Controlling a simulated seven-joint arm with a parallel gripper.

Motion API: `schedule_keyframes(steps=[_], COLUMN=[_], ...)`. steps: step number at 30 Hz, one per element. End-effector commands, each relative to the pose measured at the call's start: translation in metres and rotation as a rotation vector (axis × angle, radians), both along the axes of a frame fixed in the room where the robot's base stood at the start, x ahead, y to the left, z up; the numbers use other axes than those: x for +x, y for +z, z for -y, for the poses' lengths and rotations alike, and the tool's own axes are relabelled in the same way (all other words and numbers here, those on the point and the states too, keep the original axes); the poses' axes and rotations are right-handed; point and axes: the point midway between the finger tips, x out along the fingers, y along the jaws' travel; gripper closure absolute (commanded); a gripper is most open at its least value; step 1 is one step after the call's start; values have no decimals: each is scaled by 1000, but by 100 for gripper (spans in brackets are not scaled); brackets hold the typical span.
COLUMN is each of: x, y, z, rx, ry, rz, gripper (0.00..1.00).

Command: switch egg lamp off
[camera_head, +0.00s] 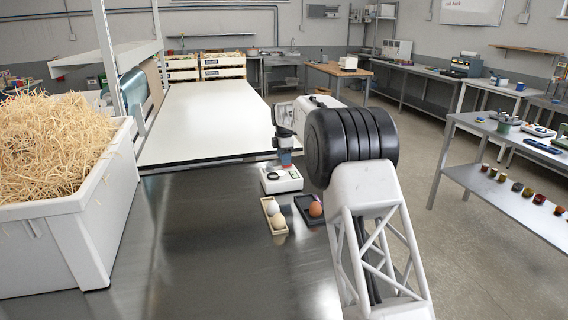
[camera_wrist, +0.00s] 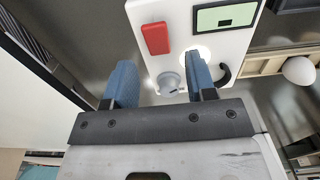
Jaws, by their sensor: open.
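The egg lamp (camera_head: 281,181) is a small white box on the dark metal table in the head view. In the wrist view the egg lamp (camera_wrist: 188,20) shows a red switch (camera_wrist: 155,38), a greenish panel (camera_wrist: 226,16) and a grey round knob (camera_wrist: 168,83). In the head view my gripper (camera_head: 285,156) is over the lamp's far side, partly hidden by my arm.
A wooden tray (camera_head: 281,231) with pale eggs and a dark tray (camera_head: 300,200) with a brown egg (camera_head: 315,209) stand close in front of the lamp. A white bin (camera_head: 60,225) of straw is at left. The table between is clear.

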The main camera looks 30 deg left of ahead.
Motion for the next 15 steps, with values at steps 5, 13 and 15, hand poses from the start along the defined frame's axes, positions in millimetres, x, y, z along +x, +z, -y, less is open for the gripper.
schedule_keyframes(steps=[5,13,15], x=[0,0,0], y=[-17,-25,-25], z=[0,0,0], rx=[-1,1,1], ry=[0,0,0], rz=[-1,1,1], gripper=[49,49,49])
